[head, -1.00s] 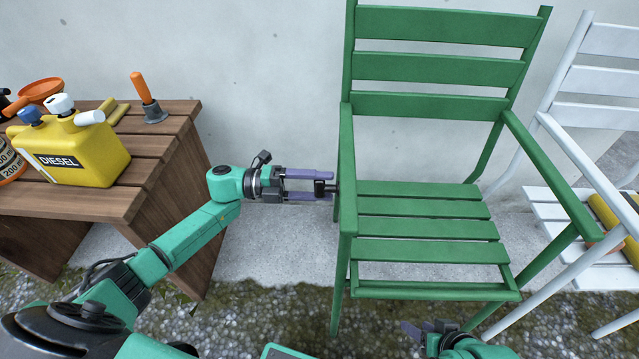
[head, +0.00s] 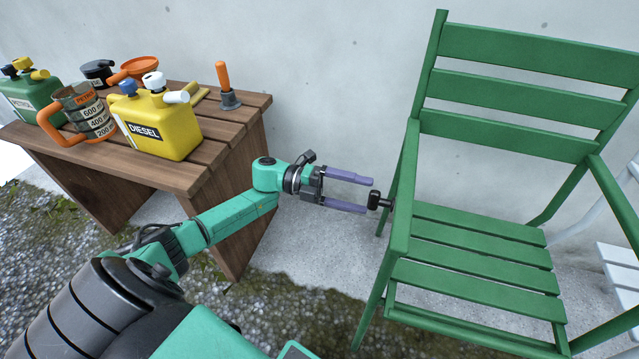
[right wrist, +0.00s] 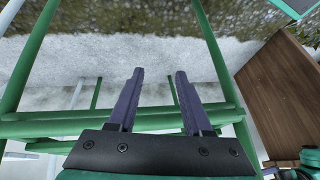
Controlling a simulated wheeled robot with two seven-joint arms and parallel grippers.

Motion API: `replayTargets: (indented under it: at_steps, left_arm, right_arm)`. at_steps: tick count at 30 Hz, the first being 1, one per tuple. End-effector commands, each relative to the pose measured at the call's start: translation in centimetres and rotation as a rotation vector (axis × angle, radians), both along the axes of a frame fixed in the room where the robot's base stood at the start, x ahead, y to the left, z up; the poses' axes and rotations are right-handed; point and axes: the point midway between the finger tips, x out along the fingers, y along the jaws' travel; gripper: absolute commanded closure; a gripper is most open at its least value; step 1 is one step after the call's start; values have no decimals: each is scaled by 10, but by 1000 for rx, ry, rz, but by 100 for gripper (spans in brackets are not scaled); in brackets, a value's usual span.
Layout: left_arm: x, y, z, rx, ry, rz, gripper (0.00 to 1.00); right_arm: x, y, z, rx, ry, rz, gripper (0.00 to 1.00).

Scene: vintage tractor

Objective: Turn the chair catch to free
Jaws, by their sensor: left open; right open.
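The green chair (head: 480,232) stands on the right in the head view. Its catch, a small black knob (head: 379,201) with a short crossbar, sticks out from the chair's left side below the armrest. I cannot tell which setting it is at. My left gripper (head: 367,196) is open, its purple fingers pointing right at the catch. The fingertips are just short of the knob and seem apart from it. My right gripper (right wrist: 160,73) is open and empty in the right wrist view, near green chair bars (right wrist: 50,126); the head view does not show it.
A wooden table (head: 225,118) at the left holds a yellow diesel can (head: 165,125), a green can (head: 32,103), a measuring jug (head: 88,110) and an orange-handled tool (head: 226,85). A white chair (head: 622,262) is partly visible at the right edge.

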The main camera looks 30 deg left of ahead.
Motion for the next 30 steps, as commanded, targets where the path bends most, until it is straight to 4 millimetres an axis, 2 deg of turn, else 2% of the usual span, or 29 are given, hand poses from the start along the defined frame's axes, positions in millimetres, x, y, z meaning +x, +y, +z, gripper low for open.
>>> replayTargets:
  at_steps: [6,9,12,16,30]
  left_arm:
    - [-16,65,-2,4,4,4,0]
    - [-22,87,-2,2,3,4,0]
    - [-26,101,-1,1,2,2,0]
    - [-27,106,-1,0,2,1,0]
    - [-26,103,-1,-4,5,6,0]
  right_arm:
    - [3,0,2,4,-12,-3,50]
    - [7,4,1,18,-38,-3,50]
    - [8,9,-4,30,-52,3,50]
    - [9,10,-4,36,-61,3,50]
    - [7,10,-5,34,-56,2,50]
